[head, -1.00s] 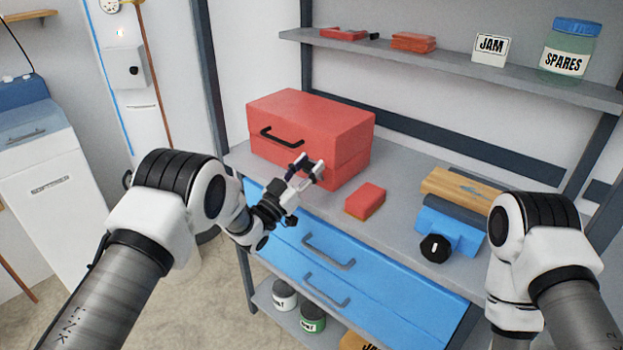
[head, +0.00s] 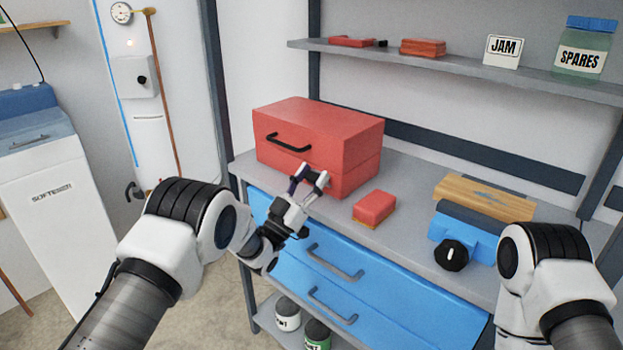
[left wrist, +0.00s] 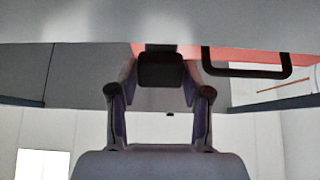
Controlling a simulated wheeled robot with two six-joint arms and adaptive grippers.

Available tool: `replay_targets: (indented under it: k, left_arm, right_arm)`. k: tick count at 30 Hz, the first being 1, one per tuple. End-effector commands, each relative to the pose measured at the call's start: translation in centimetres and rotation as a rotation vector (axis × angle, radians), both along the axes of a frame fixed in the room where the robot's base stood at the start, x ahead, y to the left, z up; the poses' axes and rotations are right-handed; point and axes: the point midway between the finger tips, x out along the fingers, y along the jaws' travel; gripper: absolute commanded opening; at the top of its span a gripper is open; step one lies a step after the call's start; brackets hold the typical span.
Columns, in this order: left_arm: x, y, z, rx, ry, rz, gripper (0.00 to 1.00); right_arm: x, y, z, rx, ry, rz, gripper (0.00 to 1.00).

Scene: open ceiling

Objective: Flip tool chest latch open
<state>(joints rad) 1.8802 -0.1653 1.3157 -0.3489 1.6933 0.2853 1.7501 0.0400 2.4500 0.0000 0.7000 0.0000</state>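The red tool chest (head: 345,135) sits closed on the grey workbench, with a black handle (head: 289,142) on its front. The handle also shows in the left wrist view (left wrist: 246,73). My left gripper (head: 312,175) is open in front of the chest's lower front, right of and below the handle. In the left wrist view a dark block (left wrist: 161,70), which looks like the latch, lies between the open fingers (left wrist: 160,92). I cannot tell whether they touch it.
A red block (head: 374,206) lies on the bench (head: 408,195) right of the chest. A blue tool with a black knob (head: 451,254) and a wooden board (head: 487,194) are further right. Blue drawers (head: 370,285) are below. A shelf (head: 450,70) with a jar hangs above.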

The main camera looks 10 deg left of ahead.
Motion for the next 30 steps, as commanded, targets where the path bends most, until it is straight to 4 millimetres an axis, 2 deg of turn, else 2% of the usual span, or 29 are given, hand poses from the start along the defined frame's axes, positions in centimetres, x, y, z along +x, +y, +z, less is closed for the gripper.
replay_targets:
  k: [9, 13, 24, 30]
  left_arm:
    - [0.0, 0.0, -0.1, 0.001, 0.001, 0.000, 0.67]
    - [-0.6, 0.6, -0.7, 0.001, 0.002, 0.002, 0.67]
    - [-6.3, 4.7, -5.8, -0.001, 0.004, 0.003, 0.67]
    - [-7.8, 5.7, -7.0, 0.000, 0.000, 0.000, 0.67]
  right_arm:
    - [0.0, 0.0, 0.0, 0.000, 0.000, 0.000, 0.40]
    - [0.0, 0.0, 0.0, 0.000, 0.000, 0.000, 0.40]
    - [0.0, 0.0, 0.0, 0.000, 0.000, 0.000, 0.40]
    - [0.0, 0.0, 0.0, 0.000, 0.000, 0.000, 0.40]
